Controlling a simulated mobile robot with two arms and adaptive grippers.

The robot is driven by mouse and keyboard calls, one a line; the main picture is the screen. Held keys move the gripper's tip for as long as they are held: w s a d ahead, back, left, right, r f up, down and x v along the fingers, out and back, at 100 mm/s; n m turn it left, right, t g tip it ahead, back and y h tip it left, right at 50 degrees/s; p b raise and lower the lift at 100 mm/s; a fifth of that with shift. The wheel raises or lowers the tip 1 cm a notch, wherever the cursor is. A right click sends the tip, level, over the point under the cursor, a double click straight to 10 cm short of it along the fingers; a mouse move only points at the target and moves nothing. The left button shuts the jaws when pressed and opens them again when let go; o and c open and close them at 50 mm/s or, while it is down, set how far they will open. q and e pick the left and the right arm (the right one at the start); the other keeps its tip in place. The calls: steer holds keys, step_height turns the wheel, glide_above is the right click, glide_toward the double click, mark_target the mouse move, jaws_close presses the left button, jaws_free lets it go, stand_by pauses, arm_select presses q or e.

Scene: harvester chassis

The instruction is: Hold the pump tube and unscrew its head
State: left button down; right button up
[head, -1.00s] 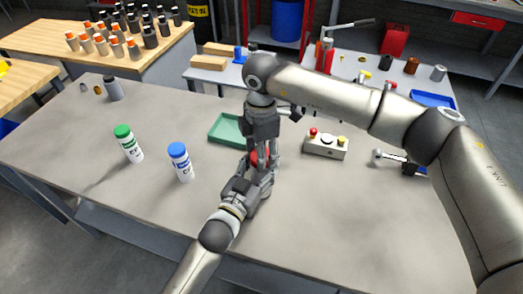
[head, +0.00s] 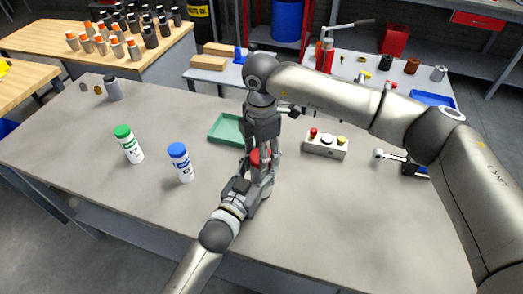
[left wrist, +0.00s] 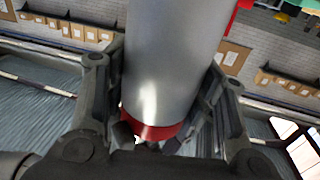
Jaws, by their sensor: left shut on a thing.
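The pump tube (left wrist: 178,45) is a smooth grey cylinder with a red band (left wrist: 150,131) at its lower end in the left wrist view. My left gripper (left wrist: 155,95) has a finger on each side of the tube and is shut on it. In the head view the left gripper (head: 258,178) is above the table's middle, and a bit of red (head: 256,157) shows between the grippers. My right gripper (head: 266,160) points down from above, with its fingers close around that red part. The arms hide most of the tube there, and the right fingers' grip is unclear.
A green tray (head: 226,128) lies just behind the grippers. A blue-capped bottle (head: 181,163) and a green-capped bottle (head: 129,145) stand to the left. A button box (head: 326,146) and a tool (head: 402,162) lie to the right. The table's front right is clear.

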steer(key=shift+w, duration=0.1)
steer(key=o, duration=1.1)
steer(key=shift+r, duration=2.3)
steer(key=shift+c, duration=0.3)
steer(key=r+m, duration=0.1)
steer(key=m, duration=0.1)
steer(key=shift+r+m, duration=0.3)
steer(key=shift+r, duration=0.1)
steer(key=shift+r+m, duration=0.65)
steer(key=shift+m, duration=0.55)
steer(key=shift+f, duration=3.9)
steer(key=shift+c, duration=0.3)
